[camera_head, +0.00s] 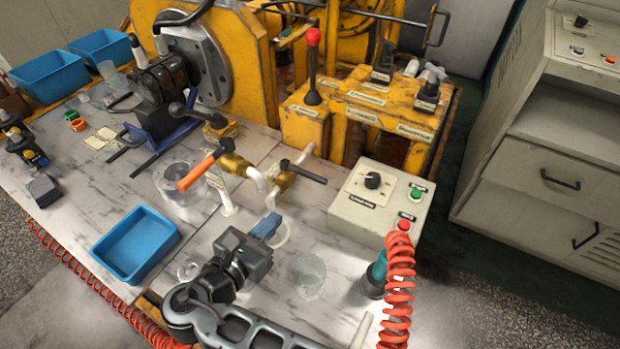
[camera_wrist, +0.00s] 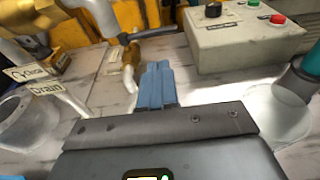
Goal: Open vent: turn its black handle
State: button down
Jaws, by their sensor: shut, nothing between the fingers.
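The black handle (camera_head: 305,173) sits on a brass valve (camera_head: 284,180) on a pale pipe, left of the grey control box. In the wrist view the black handle (camera_wrist: 152,34) lies roughly level above the brass body (camera_wrist: 130,55), beyond my fingertips. My gripper (camera_head: 266,225) has blue fingers pressed together and empty. In the wrist view my gripper (camera_wrist: 158,75) points toward the valve, apart from the handle. The vent's own label cannot be made out.
An orange-handled valve (camera_head: 204,166) stands left of the black one. The control box (camera_head: 383,205) stands to the right. Clear glass vessels (camera_head: 310,275) and a teal bottle (camera_head: 376,275) stand near my arm. A blue tray (camera_head: 137,240) lies left.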

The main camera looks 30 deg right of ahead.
aim_at(305, 174)
jog(key=x, duration=1.4)
jog(key=shift+p, duration=0.4)
